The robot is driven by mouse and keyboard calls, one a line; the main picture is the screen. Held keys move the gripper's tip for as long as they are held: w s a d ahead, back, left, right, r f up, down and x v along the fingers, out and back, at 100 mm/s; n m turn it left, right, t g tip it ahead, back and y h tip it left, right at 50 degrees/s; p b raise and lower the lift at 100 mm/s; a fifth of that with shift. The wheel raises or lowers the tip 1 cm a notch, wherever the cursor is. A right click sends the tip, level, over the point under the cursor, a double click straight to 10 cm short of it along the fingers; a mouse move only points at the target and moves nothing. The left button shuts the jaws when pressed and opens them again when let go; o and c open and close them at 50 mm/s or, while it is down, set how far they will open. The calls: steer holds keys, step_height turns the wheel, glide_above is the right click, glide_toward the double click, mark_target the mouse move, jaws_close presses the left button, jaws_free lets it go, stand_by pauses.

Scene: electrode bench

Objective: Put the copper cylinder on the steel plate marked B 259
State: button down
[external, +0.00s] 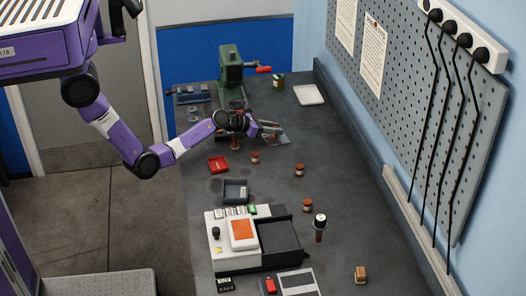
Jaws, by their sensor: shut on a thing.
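My gripper (262,129) is at the end of the purple arm, over the far half of the dark bench. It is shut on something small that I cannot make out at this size. A small copper-brown upright piece (235,143) shows just under my wrist, partly hidden.
A green press (231,68) with a red handle stands behind my wrist. A red tray (218,164) and a dark tray (235,191) lie nearer. A white device (232,239) fills the near left. A dark-headed tool (319,226) stands upright. The bench's right side is mostly clear.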

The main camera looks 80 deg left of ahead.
stand_by(0.3)
steer(key=c, duration=1.1)
jaws_free()
steer(key=shift+r, duration=0.15)
steer(key=v, duration=1.2)
steer(key=shift+p, duration=0.3)
